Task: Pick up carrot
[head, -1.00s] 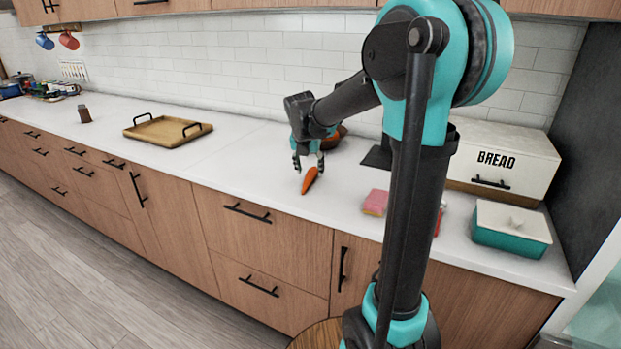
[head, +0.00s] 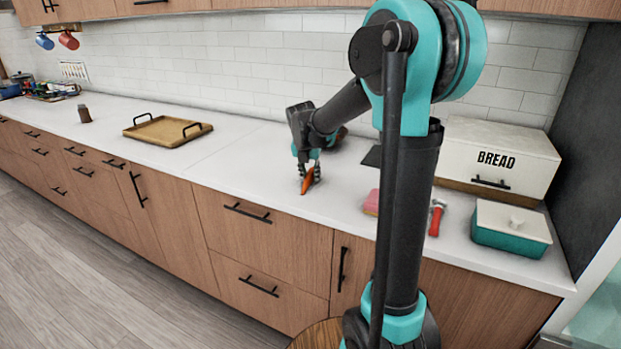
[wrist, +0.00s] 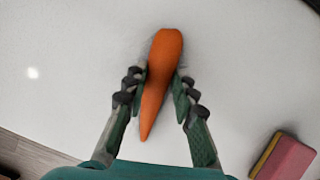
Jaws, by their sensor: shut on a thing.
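The orange carrot (head: 306,184) lies on the white countertop near its front edge. My gripper (head: 309,176) is down at the counter with its fingers on both sides of the carrot. In the wrist view the carrot (wrist: 165,52) runs between the two fingers of my gripper (wrist: 160,95), its thick end ahead of them and its thin tip pointing back toward the palm. The fingers are shut on its middle. I cannot tell any gap between carrot and counter.
A pink and yellow sponge (wrist: 287,158) lies to the right, also seen in the head view (head: 371,202). A wooden tray (head: 165,137) stands left. A red-handled tool (head: 436,218), a teal box with a white lid (head: 510,232) and a bread box (head: 500,150) stand right. Counter between tray and carrot is clear.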

